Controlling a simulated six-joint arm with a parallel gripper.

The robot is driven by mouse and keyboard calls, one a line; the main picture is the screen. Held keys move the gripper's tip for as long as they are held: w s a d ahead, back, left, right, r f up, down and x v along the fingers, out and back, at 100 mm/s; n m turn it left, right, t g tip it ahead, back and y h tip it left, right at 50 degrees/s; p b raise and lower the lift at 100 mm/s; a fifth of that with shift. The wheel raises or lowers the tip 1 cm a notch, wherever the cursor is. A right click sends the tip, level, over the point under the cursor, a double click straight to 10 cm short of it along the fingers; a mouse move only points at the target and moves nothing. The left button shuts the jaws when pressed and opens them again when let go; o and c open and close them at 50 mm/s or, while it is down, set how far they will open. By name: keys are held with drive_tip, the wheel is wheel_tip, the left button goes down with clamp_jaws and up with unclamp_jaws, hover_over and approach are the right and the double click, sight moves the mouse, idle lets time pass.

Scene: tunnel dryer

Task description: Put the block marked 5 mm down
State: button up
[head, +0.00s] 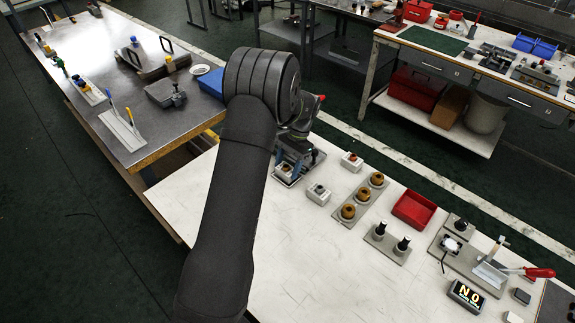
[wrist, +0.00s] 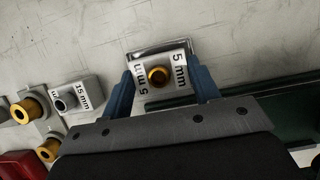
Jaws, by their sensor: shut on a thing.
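The block marked 5 mm (wrist: 165,77) is a pale block with a brass-coloured round bushing in its top and black lettering on its sides. My gripper (wrist: 162,85) is shut on it, with one blue finger at each side in the wrist view. In the head view my gripper (head: 291,160) is at the far edge of the white table, partly hidden by my arm. A shiny metal edge (wrist: 157,50) shows just behind the block. I cannot tell whether the block touches what is under it.
A block marked 15 mm (wrist: 75,97) stands nearby. The table's near middle is clear.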

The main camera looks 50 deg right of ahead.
drive_tip(key=shift+f, duration=0.1)
drive_tip(key=o, duration=1.2)
drive_tip(key=shift+o, duration=0.2)
drive_tip(key=v, duration=1.2)
drive_tip(key=shift+a, duration=0.1)
drive_tip(key=x, duration=1.1)
drive_tip(key=shift+a+f, duration=0.1)
drive_tip(key=shift+f, duration=0.15)
drive_tip(key=shift+r, duration=1.6)
